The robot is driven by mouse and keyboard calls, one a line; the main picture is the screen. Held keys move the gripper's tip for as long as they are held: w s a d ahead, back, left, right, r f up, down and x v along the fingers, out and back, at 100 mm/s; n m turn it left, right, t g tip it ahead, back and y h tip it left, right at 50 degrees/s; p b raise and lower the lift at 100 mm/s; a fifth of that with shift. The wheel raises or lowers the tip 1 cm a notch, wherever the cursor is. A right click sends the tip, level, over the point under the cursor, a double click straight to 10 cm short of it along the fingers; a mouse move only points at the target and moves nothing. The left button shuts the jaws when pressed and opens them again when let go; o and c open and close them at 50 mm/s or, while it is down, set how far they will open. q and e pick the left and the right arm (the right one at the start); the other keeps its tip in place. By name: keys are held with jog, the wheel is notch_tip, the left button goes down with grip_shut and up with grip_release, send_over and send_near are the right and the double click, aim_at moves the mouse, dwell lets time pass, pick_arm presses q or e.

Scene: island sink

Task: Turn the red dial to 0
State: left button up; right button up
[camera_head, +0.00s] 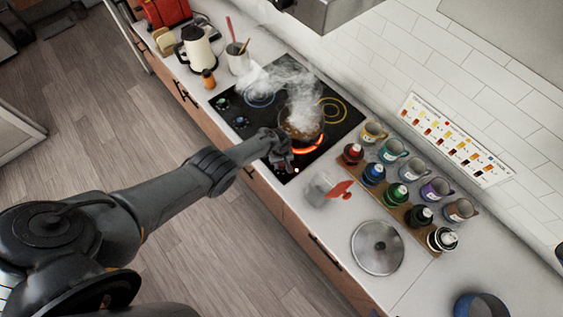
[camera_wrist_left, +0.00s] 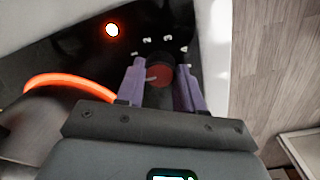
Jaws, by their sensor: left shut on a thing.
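The red dial (camera_wrist_left: 158,77) shows in the left wrist view on the black hob surface, close to the hob's edge. A short pale line on its face lies on its left side. In the head view my left gripper (camera_head: 284,158) is at the front edge of the hob (camera_head: 262,117) and hides the dial. My right gripper is not in view.
A steaming pot (camera_head: 301,124) stands on a glowing orange burner, right beside my left gripper. A red light glows on the hob (camera_wrist_left: 112,30). Other dials (camera_head: 240,121), a red-handled container (camera_head: 325,190), a lid (camera_head: 377,247) and several bottles and mugs are nearby.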

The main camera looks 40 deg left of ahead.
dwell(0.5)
pick_arm(q)
jog(key=o, duration=1)
jog(key=shift+o, duration=0.2)
